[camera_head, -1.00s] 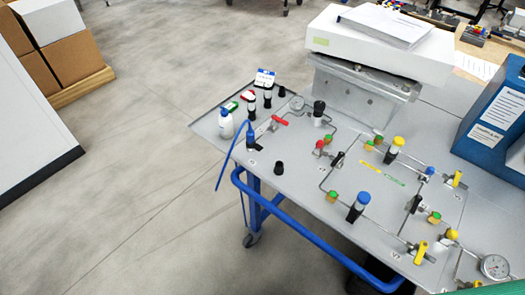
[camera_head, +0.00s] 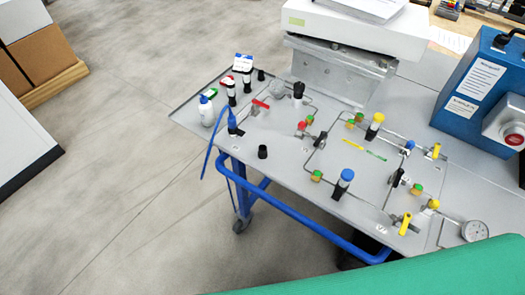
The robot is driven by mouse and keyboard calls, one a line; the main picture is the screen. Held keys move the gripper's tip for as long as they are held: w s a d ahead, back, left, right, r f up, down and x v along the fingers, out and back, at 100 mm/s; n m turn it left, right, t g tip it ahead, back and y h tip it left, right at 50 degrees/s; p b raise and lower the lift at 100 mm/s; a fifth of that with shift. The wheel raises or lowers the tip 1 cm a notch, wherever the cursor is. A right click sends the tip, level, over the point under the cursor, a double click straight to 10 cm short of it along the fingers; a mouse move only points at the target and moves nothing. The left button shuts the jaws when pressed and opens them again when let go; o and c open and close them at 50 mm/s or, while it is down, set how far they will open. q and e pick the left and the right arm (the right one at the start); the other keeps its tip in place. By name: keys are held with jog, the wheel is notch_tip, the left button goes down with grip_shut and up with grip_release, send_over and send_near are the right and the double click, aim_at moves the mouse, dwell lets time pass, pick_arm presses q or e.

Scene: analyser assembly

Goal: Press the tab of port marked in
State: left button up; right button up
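The grey analyser panel (camera_head: 290,200) lies on a blue-framed cart, with thin tubing, valves and fittings on it. A blue fitting (camera_head: 233,123) with a blue hose sits at the panel's left part. Small labels lie beside some fittings, but they are too small to read, so I cannot tell which port is marked in. A blue-capped cylinder (camera_head: 343,183) and a yellow-capped one (camera_head: 375,126) stand on the panel. A red-handled valve (camera_head: 260,104) is near the left, and yellow-handled valves (camera_head: 405,224) are at the right. Neither of my grippers shows.
A white bottle (camera_head: 206,111) and several dark vials stand at the panel's left end. A white box-shaped device (camera_head: 355,33) is at the back, a blue box with a red button (camera_head: 515,139) at the right. The floor (camera_head: 110,180) left of the cart is clear.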

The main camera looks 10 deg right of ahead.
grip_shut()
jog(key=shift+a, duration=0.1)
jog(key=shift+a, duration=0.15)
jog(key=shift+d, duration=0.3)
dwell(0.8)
